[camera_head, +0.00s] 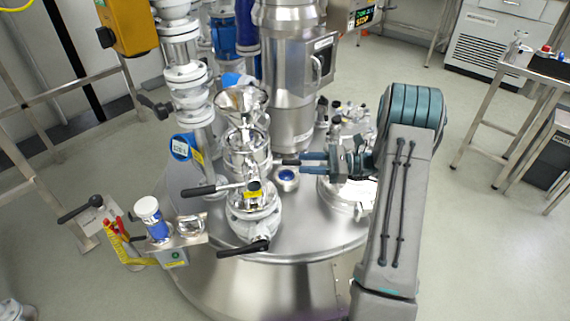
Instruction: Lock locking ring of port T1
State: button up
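A small round metal port with a blue centre (286,177) sits on the domed steel vessel lid (310,232). No T1 label is readable, so I cannot tell whether this is port T1 or which part is its locking ring. My gripper (304,161) reaches in from the right with its blue-grey fingers pointing left, just above and right of the blue-centred port in the picture. A short dark piece (289,162) shows at the fingertips; I cannot tell whether it is touched or held. The finger gap is too small to judge.
A valve stack (247,150) with black-ended levers stands left of the port. A thick steel column (290,80) rises behind it. A round hatch (345,192) lies under my wrist. A bracket with a white-and-blue canister (152,217) juts out at left. Open floor lies to the right.

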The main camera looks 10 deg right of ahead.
aim_at(271, 162)
jog(key=x, duration=0.6)
jog(key=shift+a, duration=0.4)
grip_shut()
